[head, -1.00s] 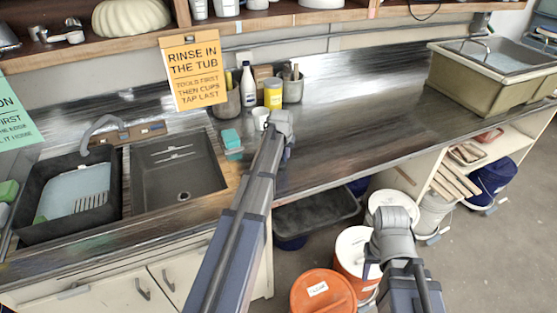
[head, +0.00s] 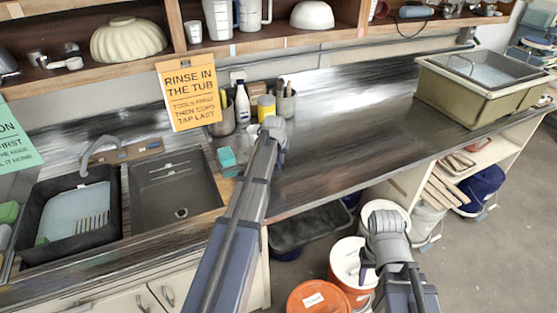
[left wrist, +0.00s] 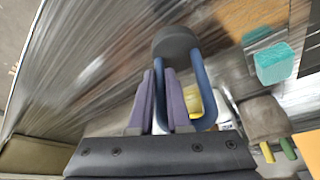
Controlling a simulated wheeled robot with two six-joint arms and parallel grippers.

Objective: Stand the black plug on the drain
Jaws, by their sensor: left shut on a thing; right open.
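My left gripper (head: 272,128) is over the counter in front of the yellow-labelled jar. In the left wrist view, its purple fingers (left wrist: 161,85) are shut on one side of a blue loop. The loop joins a dark round disc, the black plug (left wrist: 175,42), beyond the fingertips. In the head view the plug is mostly hidden by my wrist. The drain (head: 181,212) is a small round hole in the floor of the right-hand grey sink basin, left of and nearer than my left gripper; it looks uncovered. My right gripper (head: 367,268) is open and empty, low in front of the buckets.
A teal sponge (head: 227,158) sits by the sink's right edge. Behind my left gripper stand a yellow jar (head: 266,107), a white bottle (head: 242,102) and crocks of tools. A black basin (head: 45,230) is left of the drain. Buckets (head: 350,262) stand below the counter.

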